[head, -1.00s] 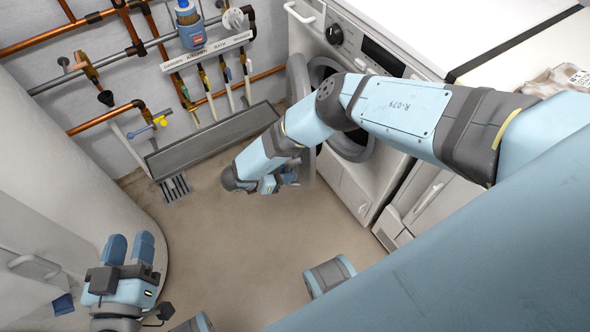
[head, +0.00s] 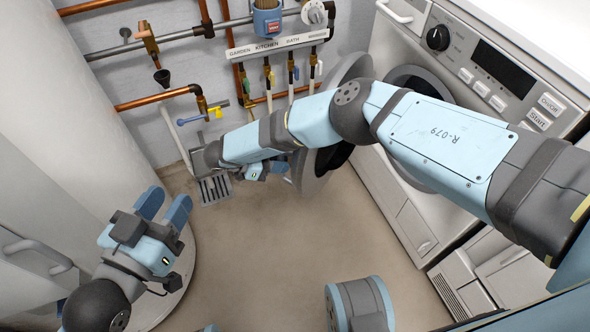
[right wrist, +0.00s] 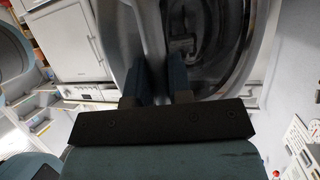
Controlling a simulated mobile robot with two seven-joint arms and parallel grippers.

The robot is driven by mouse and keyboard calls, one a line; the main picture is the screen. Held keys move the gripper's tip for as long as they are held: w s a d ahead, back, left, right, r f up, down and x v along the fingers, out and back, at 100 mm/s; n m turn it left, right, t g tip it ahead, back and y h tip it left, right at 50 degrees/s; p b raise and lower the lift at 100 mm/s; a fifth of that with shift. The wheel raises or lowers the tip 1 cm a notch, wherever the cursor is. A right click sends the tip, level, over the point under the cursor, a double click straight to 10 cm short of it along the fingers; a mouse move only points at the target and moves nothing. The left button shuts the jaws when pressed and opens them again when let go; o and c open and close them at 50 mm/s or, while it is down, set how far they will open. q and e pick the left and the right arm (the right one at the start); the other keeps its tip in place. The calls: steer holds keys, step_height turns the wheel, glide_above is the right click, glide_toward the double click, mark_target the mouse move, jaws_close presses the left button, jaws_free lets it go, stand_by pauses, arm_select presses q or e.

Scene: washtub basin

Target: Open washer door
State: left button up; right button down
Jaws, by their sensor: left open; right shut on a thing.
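The white washer (head: 385,205) stands at the right in the head view. Its round grey door (head: 316,183) is swung well out from the front, and the round opening (head: 425,82) is partly bared. My right arm crosses in front of the door and hides part of it. My right gripper (head: 283,167) is at the door's outer edge. In the right wrist view, its two dark blue fingers (right wrist: 155,75) are shut on the door rim (right wrist: 151,30), with the glass to the right. My left gripper (head: 165,204) is open and empty at the lower left, well away from the washer.
Copper pipes and valves (head: 270,75) line the back wall. A floor drain grate (head: 214,190) lies beneath them. A white cylindrical tank (head: 80,130) stands at the left. The floor (head: 255,255) between the tank and the washer is clear.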

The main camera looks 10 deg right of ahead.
steer(key=shift+w+a, duration=0.1)
steer(key=shift+w, duration=0.3)
steer(key=c, duration=1.3)
jaws_free()
steer(key=shift+c, duration=0.2)
steer(key=v, duration=0.7)
steer(key=shift+a, duration=0.2)
steer(key=shift+r, duration=0.1)
